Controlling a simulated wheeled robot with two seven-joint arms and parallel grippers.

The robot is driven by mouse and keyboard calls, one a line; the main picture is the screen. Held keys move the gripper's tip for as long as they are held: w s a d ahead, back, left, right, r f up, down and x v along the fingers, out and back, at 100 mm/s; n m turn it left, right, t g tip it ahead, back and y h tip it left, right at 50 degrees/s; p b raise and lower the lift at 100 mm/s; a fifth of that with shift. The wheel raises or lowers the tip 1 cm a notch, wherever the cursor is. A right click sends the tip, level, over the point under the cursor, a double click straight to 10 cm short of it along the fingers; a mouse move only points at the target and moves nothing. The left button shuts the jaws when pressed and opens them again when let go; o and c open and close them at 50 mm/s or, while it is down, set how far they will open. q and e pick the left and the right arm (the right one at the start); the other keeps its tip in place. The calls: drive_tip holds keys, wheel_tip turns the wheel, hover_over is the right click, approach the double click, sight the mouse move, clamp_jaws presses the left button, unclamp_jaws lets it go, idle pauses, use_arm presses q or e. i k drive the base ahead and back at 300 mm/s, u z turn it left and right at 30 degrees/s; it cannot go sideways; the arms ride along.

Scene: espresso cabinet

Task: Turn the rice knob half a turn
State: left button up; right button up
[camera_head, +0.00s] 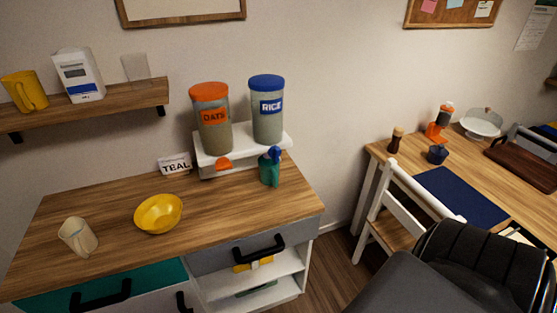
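The rice dispenser (267,122) has a blue lid and a blue "RICE" label and stands on a white base (213,158) at the back of the wooden cabinet top. Its blue rice knob (274,153) is at the front right of the base, just above a teal cup (269,172). The cup partly overlaps the outlet below the knob. Neither gripper shows, and nothing touches the knob. A dark arm part, probably of my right arm, fills the lower right corner.
The oats dispenser (212,133) with its orange knob (223,164) stands to the left. A "TEAL" card (175,164), yellow bowl (158,213) and beige mug (77,237) are on the cabinet top (230,212). A white chair (415,188) and a second table stand right.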

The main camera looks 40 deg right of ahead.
sight(274, 152)
drive_tip(key=u, duration=2)
drive_tip(key=k, duration=0.8)
drive_tip(key=z, duration=1.4)
